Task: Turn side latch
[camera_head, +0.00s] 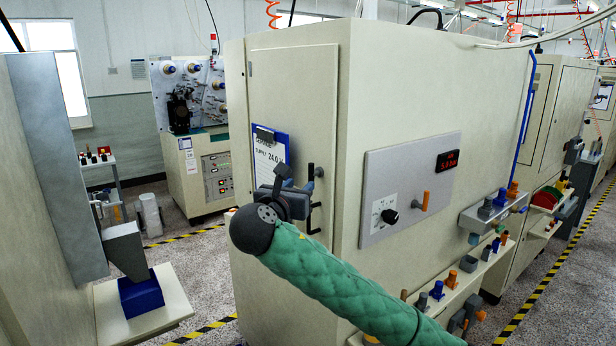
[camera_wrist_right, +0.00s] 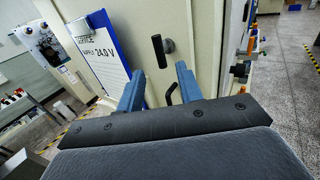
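The side latch is a black upright bar handle on the narrow cream door of the large machine. It shows in the right wrist view (camera_wrist_right: 158,51) with a round dark boss beside it, and in the head view (camera_head: 310,172) partly behind my gripper. My right gripper (camera_head: 300,181) is close in front of the door. In the right wrist view its two blue fingers (camera_wrist_right: 157,85) are spread apart, with nothing held between them. The latch shows beyond the fingertips, between their lines, and appears apart from them. My left gripper is not in view.
A blue clipboard with a white service sheet (camera_head: 268,155) hangs left of the latch. A lower black handle (camera_head: 314,218) sits below it. The machine's right face has a grey panel (camera_head: 382,205) with a knob and switch. An aisle floor (camera_head: 200,252) opens at left.

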